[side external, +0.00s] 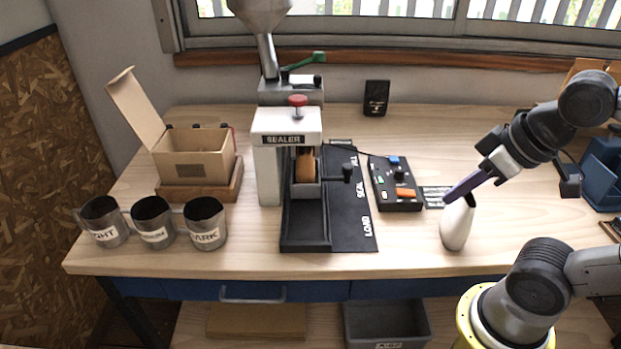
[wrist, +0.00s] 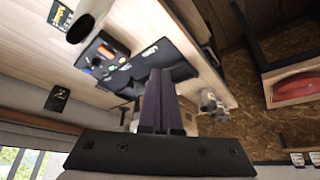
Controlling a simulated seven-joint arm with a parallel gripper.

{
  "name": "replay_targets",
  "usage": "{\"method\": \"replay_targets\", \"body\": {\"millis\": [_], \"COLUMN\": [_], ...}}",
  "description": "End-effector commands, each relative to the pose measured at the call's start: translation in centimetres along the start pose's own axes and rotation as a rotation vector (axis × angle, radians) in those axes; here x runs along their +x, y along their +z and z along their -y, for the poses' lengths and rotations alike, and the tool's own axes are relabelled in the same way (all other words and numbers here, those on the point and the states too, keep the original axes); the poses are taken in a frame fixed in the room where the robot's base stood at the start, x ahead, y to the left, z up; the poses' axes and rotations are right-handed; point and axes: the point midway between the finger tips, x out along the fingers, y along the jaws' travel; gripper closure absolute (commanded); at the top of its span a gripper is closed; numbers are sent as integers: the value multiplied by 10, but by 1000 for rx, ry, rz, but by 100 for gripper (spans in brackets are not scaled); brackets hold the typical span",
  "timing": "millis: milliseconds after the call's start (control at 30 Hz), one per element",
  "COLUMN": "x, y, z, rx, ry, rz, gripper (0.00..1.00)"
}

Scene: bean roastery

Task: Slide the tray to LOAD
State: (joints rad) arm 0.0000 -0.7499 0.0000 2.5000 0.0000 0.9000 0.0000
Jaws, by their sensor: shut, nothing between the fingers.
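The tray (side external: 307,190) sits in the black slide track (side external: 305,232), under the white sealer (side external: 268,165). It holds a brown bag (side external: 305,165). A dark knob (side external: 346,172) sticks out on its right, beside the FILL and SEAL markings; the LOAD marking (side external: 368,227) is at the track's near end, where the channel is empty. My gripper (side external: 448,198) is shut and empty, right of the track. Its purple fingers overlap the top of a white bottle (side external: 457,226) in the side view; contact cannot be told. The wrist view shows the closed fingers (wrist: 161,75) in front of the track.
A control box (side external: 396,183) stands between the track and the bottle. Three labelled metal cups (side external: 152,222) and an open carton (side external: 195,158) are at the left. A hopper (side external: 262,15) hangs behind the sealer.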

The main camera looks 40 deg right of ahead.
Motion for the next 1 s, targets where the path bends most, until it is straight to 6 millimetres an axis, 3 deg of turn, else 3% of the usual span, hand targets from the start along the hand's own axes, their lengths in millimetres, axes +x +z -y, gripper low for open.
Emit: {"method": "replay_targets", "body": {"millis": [367, 500, 567, 733, 867, 1000], "x": [0, -2, -11, -34, -42, -37], "y": [0, 3, -5, -48, -90, -137], "z": [0, 0, 0, -2, -7, -15], "rx": [0, -22, -36, -72, -87, -93], "ry": [0, 0, 0, 3, 9, 13], "rz": [0, 20, 10, 28, 76, 139], "gripper": [98, 73, 62, 33, 33, 33]}}
